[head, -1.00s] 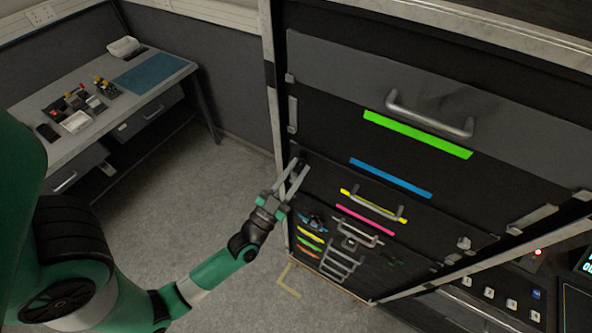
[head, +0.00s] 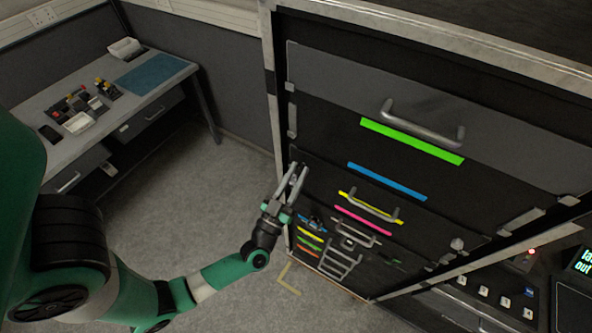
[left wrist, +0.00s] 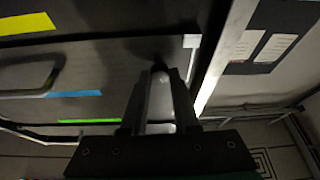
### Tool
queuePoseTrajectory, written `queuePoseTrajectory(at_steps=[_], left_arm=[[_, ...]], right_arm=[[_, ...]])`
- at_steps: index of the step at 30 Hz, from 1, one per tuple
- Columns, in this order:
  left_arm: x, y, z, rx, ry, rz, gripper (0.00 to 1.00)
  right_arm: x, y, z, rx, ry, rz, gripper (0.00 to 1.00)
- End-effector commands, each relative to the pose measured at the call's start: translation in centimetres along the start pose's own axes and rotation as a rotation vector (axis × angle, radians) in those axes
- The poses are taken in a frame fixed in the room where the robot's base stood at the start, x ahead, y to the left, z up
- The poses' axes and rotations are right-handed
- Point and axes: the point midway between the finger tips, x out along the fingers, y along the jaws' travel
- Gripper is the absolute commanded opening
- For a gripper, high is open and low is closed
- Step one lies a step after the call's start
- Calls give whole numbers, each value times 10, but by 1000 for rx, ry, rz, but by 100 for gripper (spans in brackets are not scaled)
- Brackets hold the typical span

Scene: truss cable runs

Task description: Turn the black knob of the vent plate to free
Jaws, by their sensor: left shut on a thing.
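My left gripper (head: 298,168) is at the left edge of the dark cabinet front, with its fingers pointing at the panel. In the left wrist view, the gripper (left wrist: 164,74) is shut on a small black knob (left wrist: 159,67), which shows between its fingertips. The knob sits on a dark grey panel (left wrist: 105,75), which I take to be the vent plate. The fingers hide most of the knob, so I cannot tell which way it is turned. My right gripper is not in view.
Drawer handles (head: 422,127) stick out of the cabinet, with green, blue, yellow and pink strips nearby. A metal post (head: 274,120) runs beside my left gripper. A workbench (head: 60,150) with small parts stands at the left. The floor (head: 180,210) between is clear.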

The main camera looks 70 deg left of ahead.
Motion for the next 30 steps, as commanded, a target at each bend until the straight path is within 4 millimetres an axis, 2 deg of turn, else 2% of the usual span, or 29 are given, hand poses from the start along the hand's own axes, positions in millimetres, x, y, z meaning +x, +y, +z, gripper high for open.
queuePoseTrajectory(at_steps=[30], left_arm=[[2, 7, -6, -886, 0, -365, 0]], right_arm=[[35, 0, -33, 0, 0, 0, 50]])
